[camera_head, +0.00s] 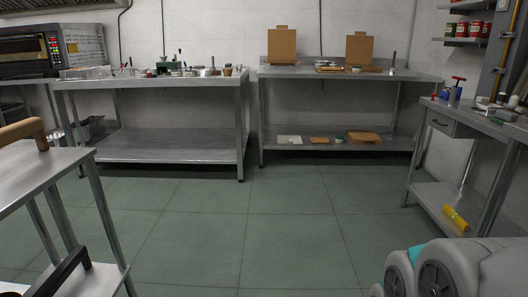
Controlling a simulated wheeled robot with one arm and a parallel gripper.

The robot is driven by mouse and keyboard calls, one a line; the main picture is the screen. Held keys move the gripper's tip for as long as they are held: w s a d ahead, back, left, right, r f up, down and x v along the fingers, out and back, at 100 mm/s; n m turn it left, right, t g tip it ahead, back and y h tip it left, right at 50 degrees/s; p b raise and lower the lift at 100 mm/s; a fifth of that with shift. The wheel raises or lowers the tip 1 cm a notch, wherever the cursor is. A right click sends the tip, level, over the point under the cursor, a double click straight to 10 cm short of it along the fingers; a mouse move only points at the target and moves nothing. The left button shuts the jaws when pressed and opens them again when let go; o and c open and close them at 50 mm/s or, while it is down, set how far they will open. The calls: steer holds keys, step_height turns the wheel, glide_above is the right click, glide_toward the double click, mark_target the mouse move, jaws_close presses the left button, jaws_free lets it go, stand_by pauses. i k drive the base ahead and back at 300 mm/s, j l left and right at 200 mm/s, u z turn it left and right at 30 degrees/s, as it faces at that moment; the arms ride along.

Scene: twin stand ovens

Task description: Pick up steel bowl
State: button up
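I cannot make out a steel bowl for certain. Several small metal items lie on the left steel table (150,82) at the back, too small to tell apart. My gripper is not in view. Grey, rounded parts of my own arm fill the lower right corner.
The right steel table (420,76) holds upright brown boards and small items. An oven (52,50) stands at the far left, and a wooden-handled steel cart (35,168) is near left. A side bench (480,118) stands at right. The green tiled floor (260,220) between is clear.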

mark_target(202, 73)
steer(key=i+u, duration=0.2)
steer(key=i, duration=0.85)
steer(key=i+l+u, duration=0.25)
steer(key=i, duration=0.75)
steer(key=j, duration=0.1)
